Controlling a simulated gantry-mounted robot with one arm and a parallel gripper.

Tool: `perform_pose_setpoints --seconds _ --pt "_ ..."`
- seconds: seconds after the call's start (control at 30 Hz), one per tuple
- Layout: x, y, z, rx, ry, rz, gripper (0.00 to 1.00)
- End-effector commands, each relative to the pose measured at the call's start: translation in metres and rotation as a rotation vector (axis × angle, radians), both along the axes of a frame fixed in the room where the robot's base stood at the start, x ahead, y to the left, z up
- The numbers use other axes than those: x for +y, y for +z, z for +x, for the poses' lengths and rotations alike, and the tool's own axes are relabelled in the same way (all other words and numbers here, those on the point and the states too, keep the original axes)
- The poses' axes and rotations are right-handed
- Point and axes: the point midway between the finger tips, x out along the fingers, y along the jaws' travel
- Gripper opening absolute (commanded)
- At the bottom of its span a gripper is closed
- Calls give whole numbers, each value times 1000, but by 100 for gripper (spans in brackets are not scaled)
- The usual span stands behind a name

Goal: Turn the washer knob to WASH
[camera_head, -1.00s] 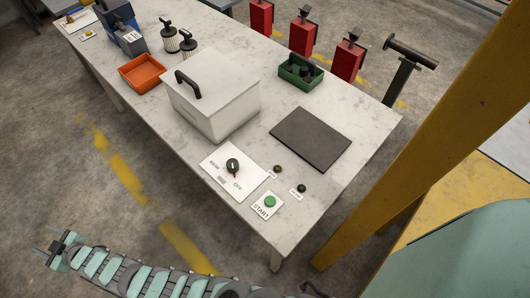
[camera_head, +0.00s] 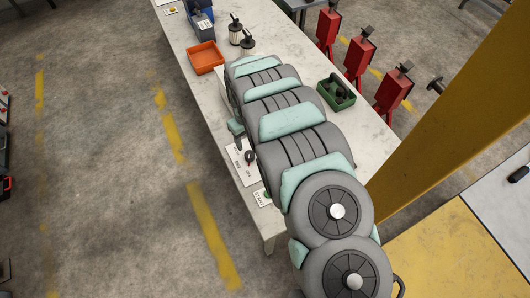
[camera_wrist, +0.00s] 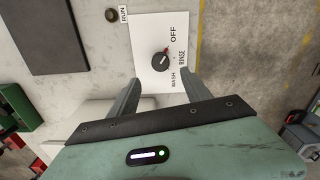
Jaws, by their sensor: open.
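The washer knob (camera_wrist: 162,59) is a round black dial with a red pointer on a white panel (camera_wrist: 150,25) marked OFF, RINSE and WASH. Its red tip points toward the OFF side in the wrist view. The knob also shows in the head view (camera_head: 250,156), just beside my arm. My gripper (camera_wrist: 161,77) is open and empty. Its two fingers stand apart, one on each side of the knob's line, with the knob slightly beyond the tips in the wrist view. No contact is visible. In the head view my arm hides most of the white lidded washer box.
A green START button plate (camera_head: 262,198) is near the table's corner. A dark flat pad (camera_wrist: 45,35) and a small RUN lamp (camera_wrist: 111,15) are beside the panel. An orange tray (camera_head: 205,57) and a green bin (camera_head: 336,92) stand further back. A yellow post (camera_head: 455,100) rises at the right.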

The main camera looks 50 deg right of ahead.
Motion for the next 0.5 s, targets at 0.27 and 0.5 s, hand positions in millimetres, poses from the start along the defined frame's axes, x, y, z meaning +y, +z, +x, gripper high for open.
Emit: perform_pose_setpoints --seconds 0.27,0.5 --pt "2 -23 -3 7 0 6 57" --pt "1 -55 -2 5 -1 5 57"
